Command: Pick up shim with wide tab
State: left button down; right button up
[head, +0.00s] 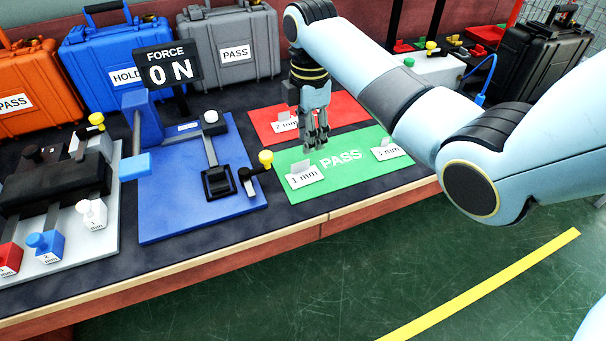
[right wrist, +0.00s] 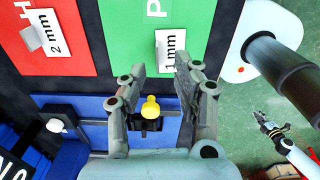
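The 1 mm shim (head: 305,176) lies on the green PASS mat near its left corner. In the right wrist view it shows ahead between my fingers (right wrist: 170,52). The 3 mm shim (head: 387,150) lies on the mat's right side. The 2 mm shim (head: 285,123) lies on the red mat behind and shows at upper left in the wrist view (right wrist: 45,36). I cannot tell which tab is widest. My right gripper (head: 316,148) is open and empty, pointing down above the mats. My left gripper appears small at the wrist view's right (right wrist: 268,122); its finger state is unclear.
The blue force fixture (head: 190,195) has a yellow knob (head: 265,157) close to the green mat (head: 345,180). A grey fixture (head: 100,225) with labelled blocks stands at left. Cases (head: 230,45) line the back. The table edge (head: 300,236) is in front.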

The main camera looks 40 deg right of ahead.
aim_at(304, 161)
jog(key=f, duration=0.4)
jog(key=f+b, duration=0.1)
jog(key=f, duration=0.2)
jog(key=shift+w+a, duration=0.25)
jog(key=shift+a, duration=0.1)
jog(key=shift+c, duration=0.3)
grip_shut()
